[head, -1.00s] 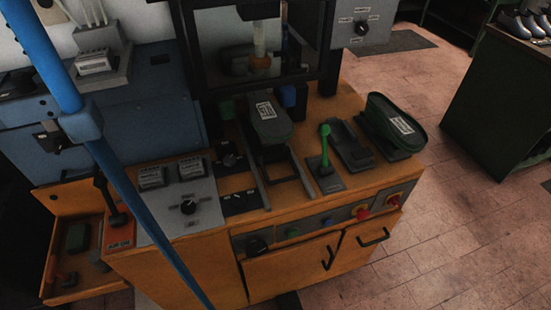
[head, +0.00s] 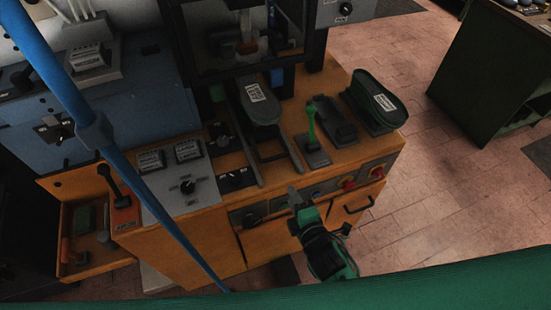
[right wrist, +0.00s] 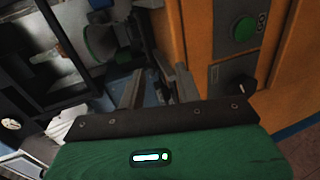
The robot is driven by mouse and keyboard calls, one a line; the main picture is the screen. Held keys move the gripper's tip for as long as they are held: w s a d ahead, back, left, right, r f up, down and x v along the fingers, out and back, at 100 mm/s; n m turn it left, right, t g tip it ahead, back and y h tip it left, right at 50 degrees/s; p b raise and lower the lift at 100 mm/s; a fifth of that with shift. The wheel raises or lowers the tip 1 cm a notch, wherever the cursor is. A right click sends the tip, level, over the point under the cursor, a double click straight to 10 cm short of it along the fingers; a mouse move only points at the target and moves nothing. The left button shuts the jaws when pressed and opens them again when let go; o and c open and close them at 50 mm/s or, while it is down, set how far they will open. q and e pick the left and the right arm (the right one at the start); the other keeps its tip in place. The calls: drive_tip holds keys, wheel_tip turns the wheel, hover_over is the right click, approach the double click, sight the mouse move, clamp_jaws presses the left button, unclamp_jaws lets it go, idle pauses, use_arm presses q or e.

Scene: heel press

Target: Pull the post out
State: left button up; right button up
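A dark, rounded form with a white label (head: 262,104), which seems to be the post, lies between two dark rails (head: 290,155) in front of the press. A dark frame (head: 270,152) shows at its near end. My right gripper (head: 296,196) is in front of the orange cabinet, below and to the right of the rails, apart from the form. In the right wrist view its two fingers (right wrist: 160,86) stand apart with nothing seen between them. My left gripper is not in view.
A green-handled lever (head: 312,125) and another dark labelled form (head: 377,103) stand right of the rails. A grey switch panel (head: 183,186) is on the left. A blue bar (head: 130,172) crosses the left side. The front panel has knobs and a green button (right wrist: 243,28).

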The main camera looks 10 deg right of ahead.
sight(275, 171)
drive_tip(key=r+p+x, duration=0.1)
drive_tip(key=x, duration=0.3)
drive_tip(key=r+p+x, duration=0.1)
drive_tip(key=x, duration=0.4)
drive_tip(key=p+x, duration=0.1)
drive_tip(key=x, duration=0.3)
drive_tip(key=shift+w+a+r, duration=0.2)
drive_tip(key=shift+w+r, duration=0.15)
drive_tip(key=shift+w, duration=0.15)
clamp_jaws()
